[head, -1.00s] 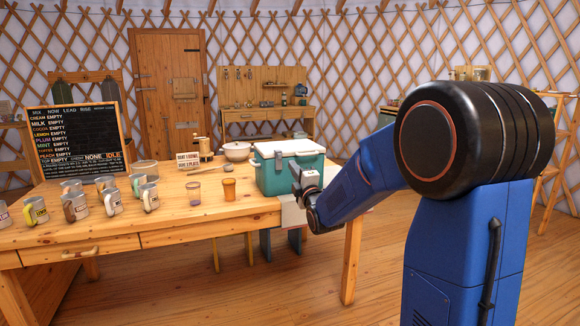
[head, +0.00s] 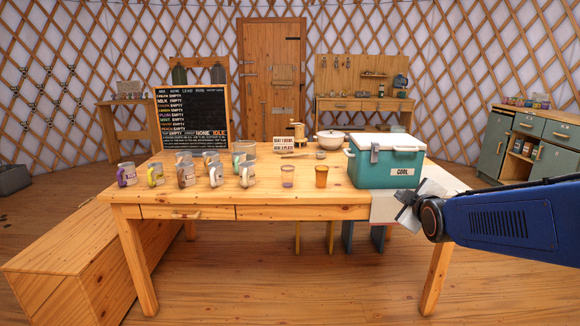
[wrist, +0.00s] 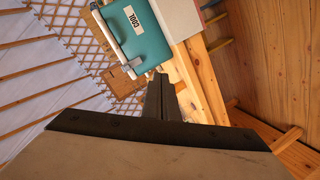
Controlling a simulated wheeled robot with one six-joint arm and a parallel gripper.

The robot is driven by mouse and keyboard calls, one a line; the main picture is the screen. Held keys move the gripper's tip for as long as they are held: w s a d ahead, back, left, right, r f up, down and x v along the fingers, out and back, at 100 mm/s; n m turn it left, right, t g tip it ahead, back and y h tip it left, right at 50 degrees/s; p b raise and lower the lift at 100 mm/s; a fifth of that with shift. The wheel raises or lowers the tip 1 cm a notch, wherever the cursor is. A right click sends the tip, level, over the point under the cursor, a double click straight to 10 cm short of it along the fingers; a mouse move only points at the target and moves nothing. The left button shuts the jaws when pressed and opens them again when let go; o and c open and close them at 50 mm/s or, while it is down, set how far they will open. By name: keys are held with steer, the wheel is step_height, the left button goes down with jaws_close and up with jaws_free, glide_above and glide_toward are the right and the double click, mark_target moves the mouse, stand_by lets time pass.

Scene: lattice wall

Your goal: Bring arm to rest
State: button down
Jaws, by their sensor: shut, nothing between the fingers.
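My gripper (head: 408,208) is at the right end of the wooden table (head: 340,197), in front of the cloth and just right of the teal cooler (head: 372,172). My blue arm reaches in from the right edge of the head view. In the wrist view the dark fingers of my gripper (wrist: 161,82) are together with nothing between them. The cooler labelled COOL (wrist: 142,38) shows beyond them, apart from the fingers in that picture.
Several labelled mugs (head: 187,175), two small cups (head: 321,176), a white pot (head: 330,140) and a chalkboard (head: 192,118) stand on the table. A wooden chest (head: 60,270) is at left. A grey cabinet (head: 540,145) is at right. Floor in front is open.

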steer(key=s+a+f+m+g, duration=0.1)
steer(key=s+f+m+g, duration=0.2)
steer(key=s, duration=0.8)
steer(key=s+a+f+m+g, duration=0.1)
steer(key=s+f+m+g, duration=0.2)
steer(key=s, duration=0.9)
steer(key=s+a+f+m+g, duration=0.1)
steer(key=s+f+m+g, duration=0.2)
steer(key=s, duration=0.8)
step_height(320, 180, down, 3)
steer(key=shift+s+r+m+g+y, duration=0.15)
steer(key=shift+s+m+g+y, duration=0.25)
steer(key=shift+m, duration=0.4)
steer(key=shift+a, duration=0.1)
